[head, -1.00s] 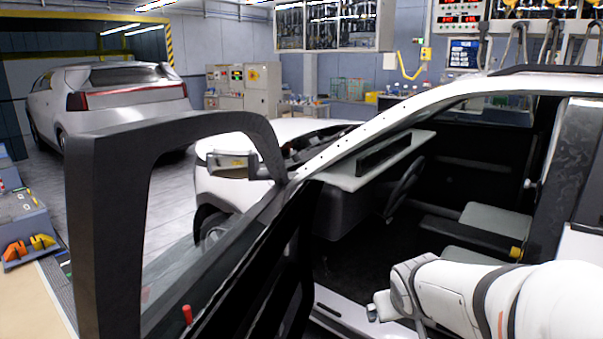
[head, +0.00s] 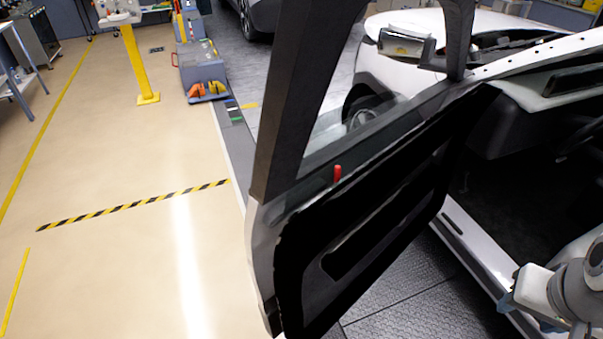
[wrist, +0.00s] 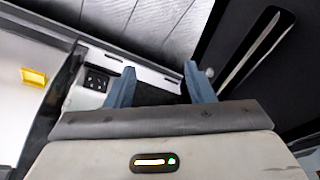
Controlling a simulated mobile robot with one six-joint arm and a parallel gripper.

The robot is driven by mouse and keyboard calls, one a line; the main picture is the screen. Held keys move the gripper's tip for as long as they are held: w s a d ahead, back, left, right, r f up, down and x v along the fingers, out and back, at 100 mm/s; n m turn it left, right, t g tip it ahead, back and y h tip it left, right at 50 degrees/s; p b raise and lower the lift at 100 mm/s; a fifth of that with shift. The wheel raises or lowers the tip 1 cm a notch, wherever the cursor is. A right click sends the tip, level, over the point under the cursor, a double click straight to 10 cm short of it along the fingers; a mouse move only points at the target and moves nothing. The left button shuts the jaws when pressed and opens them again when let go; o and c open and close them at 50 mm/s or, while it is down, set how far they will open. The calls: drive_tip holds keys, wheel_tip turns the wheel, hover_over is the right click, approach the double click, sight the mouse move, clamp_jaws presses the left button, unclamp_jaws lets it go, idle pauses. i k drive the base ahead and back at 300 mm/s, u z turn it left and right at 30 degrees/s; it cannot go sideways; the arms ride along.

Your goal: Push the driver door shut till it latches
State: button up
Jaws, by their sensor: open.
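The driver door (head: 375,225) stands wide open in the head view, swung out from the white car body. Its inner side is black, with a grey window frame and a small red knob (head: 337,173) near the window sill. My gripper (head: 507,301) is at the lower right, by the door sill (head: 480,250) and apart from the door. In the wrist view my gripper (wrist: 160,84) shows two blue fingers, open with nothing held between them. A dark panel with a long slot, probably the door (wrist: 245,60), lies beyond them at the upper right. The door's latch edge is not clear.
The car's dark cabin opening (head: 500,190) is to the right. The beige floor (head: 120,270) left of the door is clear, with a yellow-black stripe (head: 130,207). A yellow post (head: 137,65) and a grey unit with orange pieces (head: 203,75) stand farther back.

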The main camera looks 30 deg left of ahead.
sight(307, 269)
drive_tip(key=z, duration=0.6)
drive_tip(key=k, duration=2.05)
drive_tip(key=u, duration=0.75)
drive_tip(key=i, duration=1.55)
